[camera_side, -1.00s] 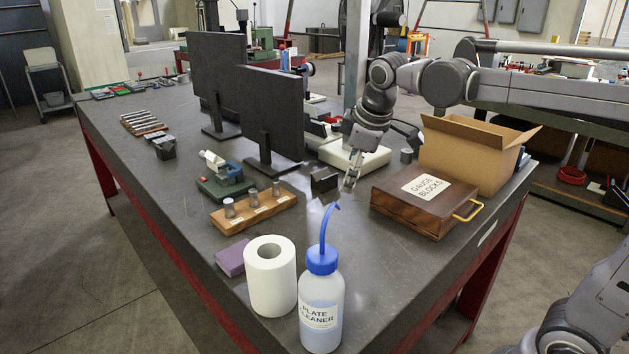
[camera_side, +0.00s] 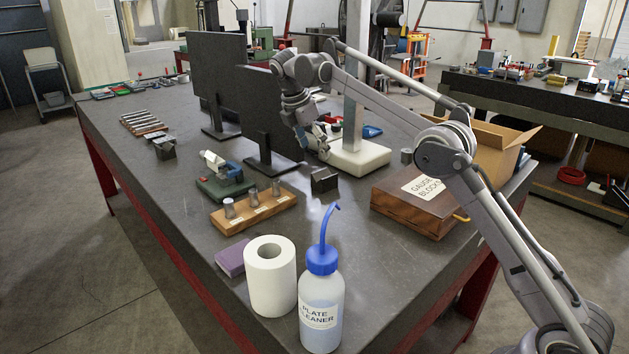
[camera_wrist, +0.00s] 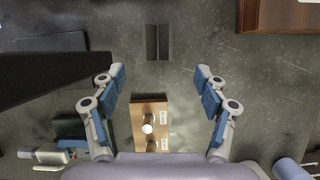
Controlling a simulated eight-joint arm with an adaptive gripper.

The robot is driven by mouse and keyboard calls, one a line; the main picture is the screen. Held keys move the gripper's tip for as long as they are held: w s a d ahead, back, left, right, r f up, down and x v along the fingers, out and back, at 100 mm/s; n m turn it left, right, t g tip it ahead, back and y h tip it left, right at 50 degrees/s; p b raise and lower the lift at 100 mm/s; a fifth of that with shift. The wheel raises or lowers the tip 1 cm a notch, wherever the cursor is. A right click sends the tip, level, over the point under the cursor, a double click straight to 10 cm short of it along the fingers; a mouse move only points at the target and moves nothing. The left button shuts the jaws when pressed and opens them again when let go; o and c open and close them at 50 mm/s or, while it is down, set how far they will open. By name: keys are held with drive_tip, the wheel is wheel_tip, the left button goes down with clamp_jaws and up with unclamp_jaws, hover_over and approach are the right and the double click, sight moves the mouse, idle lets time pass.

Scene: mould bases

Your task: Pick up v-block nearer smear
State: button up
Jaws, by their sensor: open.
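One dark v-block (camera_side: 324,180) stands on the grey plate, between the dark panel and the gauge block box. It also shows in the wrist view (camera_wrist: 157,42), top centre, beyond my fingertips. A second dark block, which looks like another v-block (camera_side: 164,147), stands farther left beside a row of pins. My gripper (camera_side: 318,150) is open and empty, above and behind the nearer v-block in the side view. In the wrist view its two blue-padded fingers (camera_wrist: 160,82) are wide apart. I cannot clearly make out the smear.
Dark upright panels (camera_side: 275,115) stand close left of my gripper. The gauge block box (camera_side: 420,205) is to the right. A wooden plug stand (camera_side: 255,211), paper roll (camera_side: 270,308) and cleaner bottle (camera_side: 321,310) are in front. Plate around the nearer v-block is clear.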

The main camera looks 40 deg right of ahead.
sight(325, 174)
drive_tip(key=shift+x, duration=5.75)
drive_tip(key=shift+w+d+r, duration=0.1)
drive_tip(key=shift+w+r, duration=0.05)
drive_tip(key=shift+w, duration=0.05)
clamp_jaws()
